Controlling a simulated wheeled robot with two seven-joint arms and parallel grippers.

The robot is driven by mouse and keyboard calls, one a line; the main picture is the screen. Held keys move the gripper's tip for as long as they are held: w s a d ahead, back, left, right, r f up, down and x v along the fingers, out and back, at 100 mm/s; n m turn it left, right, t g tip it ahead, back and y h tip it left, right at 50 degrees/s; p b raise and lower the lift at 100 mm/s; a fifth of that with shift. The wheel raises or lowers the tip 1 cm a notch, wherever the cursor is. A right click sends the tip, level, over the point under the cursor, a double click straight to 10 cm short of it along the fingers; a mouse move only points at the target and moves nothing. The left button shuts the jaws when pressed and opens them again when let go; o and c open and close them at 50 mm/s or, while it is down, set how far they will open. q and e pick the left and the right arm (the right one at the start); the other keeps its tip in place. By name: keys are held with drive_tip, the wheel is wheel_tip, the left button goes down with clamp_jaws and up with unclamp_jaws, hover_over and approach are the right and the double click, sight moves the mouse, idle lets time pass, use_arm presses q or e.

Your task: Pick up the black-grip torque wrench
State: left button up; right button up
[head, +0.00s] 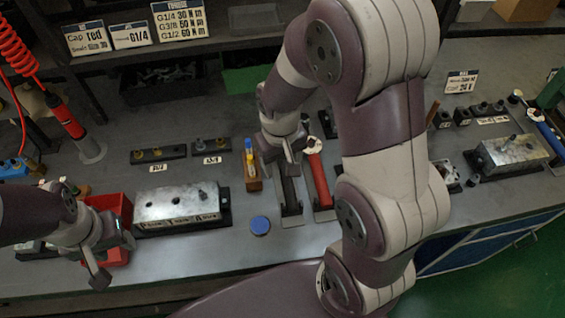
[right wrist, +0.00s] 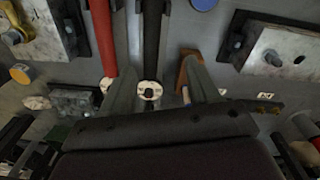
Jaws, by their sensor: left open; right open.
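My left gripper (head: 112,258) is open and empty by a red bin.
The red bin (head: 117,205) is at the left. A metal valve block (head: 176,204) and a blue cap (head: 260,225) lie left of the wrenches. A wooden stand (head: 253,184) with a yellow-blue item is close to my right gripper. Another valve block (head: 513,152) is at the right.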

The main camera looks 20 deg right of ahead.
drive_tip(key=m, duration=0.1)
approach(283, 164)
drive_tip(key=s+a, duration=0.2)
drive_tip(key=w+f+m, duration=0.1)
drive_tip(key=w+d+f+m+g+h, duration=0.1)
drive_tip(key=shift+w+d+f, duration=0.15)
drive_tip(key=shift+w+d, duration=0.15)
drive_tip(key=f, duration=0.6)
drive_tip(key=d+f, duration=0.1)
drive_tip(key=f, duration=0.2)
drive_tip(key=shift+s+f, duration=0.1)
drive_tip(key=shift+f, duration=0.1)
clamp_jaws()
